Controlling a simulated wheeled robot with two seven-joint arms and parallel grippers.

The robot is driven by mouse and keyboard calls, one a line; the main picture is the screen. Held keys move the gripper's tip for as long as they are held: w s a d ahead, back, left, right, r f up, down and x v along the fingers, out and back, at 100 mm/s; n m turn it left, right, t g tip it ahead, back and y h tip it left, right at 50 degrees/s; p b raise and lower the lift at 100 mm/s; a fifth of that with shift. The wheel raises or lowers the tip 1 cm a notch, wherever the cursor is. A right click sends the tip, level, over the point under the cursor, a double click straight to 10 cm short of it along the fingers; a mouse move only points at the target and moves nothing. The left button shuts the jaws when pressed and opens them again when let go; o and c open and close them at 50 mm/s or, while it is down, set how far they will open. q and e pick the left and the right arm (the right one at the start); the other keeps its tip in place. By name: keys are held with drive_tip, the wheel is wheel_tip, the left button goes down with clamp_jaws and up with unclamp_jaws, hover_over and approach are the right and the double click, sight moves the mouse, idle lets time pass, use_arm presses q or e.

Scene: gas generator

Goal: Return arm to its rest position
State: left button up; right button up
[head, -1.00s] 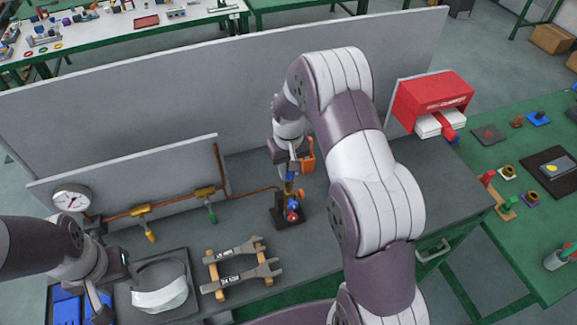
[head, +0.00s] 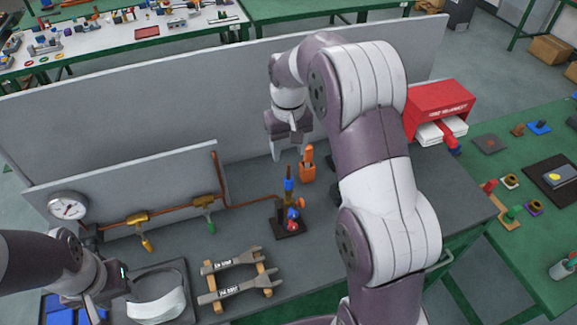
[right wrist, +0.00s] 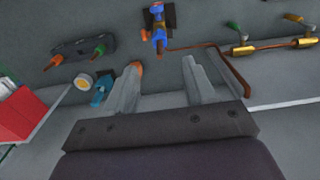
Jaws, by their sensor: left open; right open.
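My right gripper (head: 290,147) is raised over the back of the grey workbench, behind the valve stand. In the right wrist view its two fingers (right wrist: 162,88) are apart with nothing between them. The valve stand (head: 291,218), with blue, red and orange parts on a dark base, stands upright, apart from the gripper; it also shows at the top of the right wrist view (right wrist: 158,24).
A copper pipe (head: 170,214) with yellow valves and a gauge (head: 68,207) runs along a low panel. Two wrenches (head: 232,273) lie on a wooden rack. An orange object (head: 308,165) stands beside my right gripper. A red box (head: 440,110) is at the bench's right end.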

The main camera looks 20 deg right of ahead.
wheel_tip(320, 180, up, 2)
drive_tip(key=shift+r+p, duration=0.15)
drive_tip(key=shift+p, duration=0.35)
use_arm(q)
wheel_tip(320, 180, up, 2)
drive_tip(key=shift+r, duration=0.2)
drive_tip(key=shift+f, duration=0.1)
wheel_tip(320, 180, down, 11)
drive_tip(key=b, duration=1.1)
drive_tip(key=shift+w, duration=0.15)
use_arm(e)
drive_tip(key=s+a+f, duration=0.2)
drive_tip(key=s+f, duration=0.5)
drive_tip(key=s, duration=0.2)
drive_tip(key=s+a+f+t, duration=0.1)
drive_tip(key=s+a+f, duration=0.2)
drive_tip(key=s+f, duration=0.4)
drive_tip(key=s, duration=0.3)
drive_tip(key=shift+n, duration=0.4)
use_arm(q)
drive_tip(key=shift+s, duration=0.2)
use_arm(e)
drive_tip(key=shift+s+a+r, duration=0.1)
use_arm(q)
drive_tip(key=shift+w, duration=0.15)
